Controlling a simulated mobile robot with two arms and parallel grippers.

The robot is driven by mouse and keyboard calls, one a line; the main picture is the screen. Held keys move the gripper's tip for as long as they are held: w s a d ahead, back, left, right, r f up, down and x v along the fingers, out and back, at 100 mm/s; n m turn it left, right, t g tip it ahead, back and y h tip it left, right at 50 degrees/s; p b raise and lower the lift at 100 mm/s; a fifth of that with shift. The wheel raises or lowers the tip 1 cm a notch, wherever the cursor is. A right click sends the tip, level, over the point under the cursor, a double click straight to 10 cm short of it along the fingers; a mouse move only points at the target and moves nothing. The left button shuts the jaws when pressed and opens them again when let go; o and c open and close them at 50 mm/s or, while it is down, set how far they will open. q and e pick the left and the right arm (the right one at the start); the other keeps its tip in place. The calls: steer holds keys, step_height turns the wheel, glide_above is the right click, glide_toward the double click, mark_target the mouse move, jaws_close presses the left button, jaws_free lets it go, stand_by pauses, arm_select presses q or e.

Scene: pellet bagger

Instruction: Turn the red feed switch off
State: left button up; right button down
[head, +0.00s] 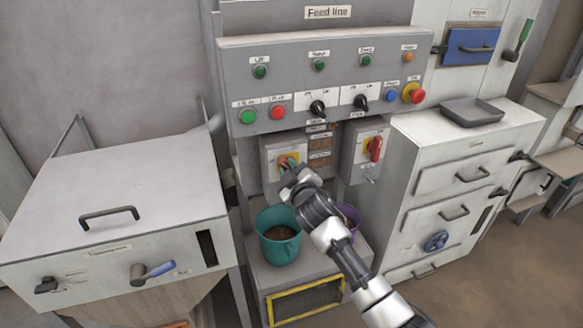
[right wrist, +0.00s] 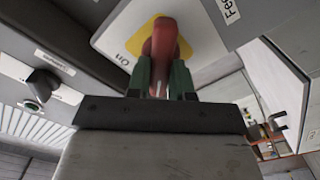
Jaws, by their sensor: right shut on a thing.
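The red feed switch handle (right wrist: 166,42) sits on a yellow plate (right wrist: 199,36) on a grey box in the right wrist view. An "ON" label shows on the box beside the plate. In the head view the switch's yellow plate (head: 284,160) shows on the left box under the panel, partly covered by my gripper. My right gripper (right wrist: 160,78) has its green-tipped fingers on both sides of the red handle and is shut on it. It also shows in the head view (head: 289,168). My left gripper is not in view.
A second box with a red switch (head: 375,148) is to the right. The Feed line panel (head: 320,60) with buttons and knobs is above. A teal bucket (head: 279,240) and a purple container (head: 349,217) stand below, close to my right arm.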

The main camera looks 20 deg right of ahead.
steer(key=shift+a+f+n+p, duration=0.1)
steer(key=shift+n+p, duration=0.1)
steer(key=shift+n, duration=1.35)
steer(key=shift+d+f+n+p, duration=0.1)
steer(key=shift+f+n+p, duration=0.05)
steer(key=shift+n, duration=1.35)
steer(key=shift+a+f+n+p, duration=0.1)
steer(key=shift+n+p, duration=0.1)
steer(key=shift+n, duration=1.35)
steer(key=c, duration=1)
jaws_free()
steer(key=s, duration=1)
steer(key=shift+s+d+b, duration=0.2)
steer(key=shift+s+b, duration=0.15)
steer(key=shift+s, duration=0.05)
steer(key=shift+f, duration=0.1)
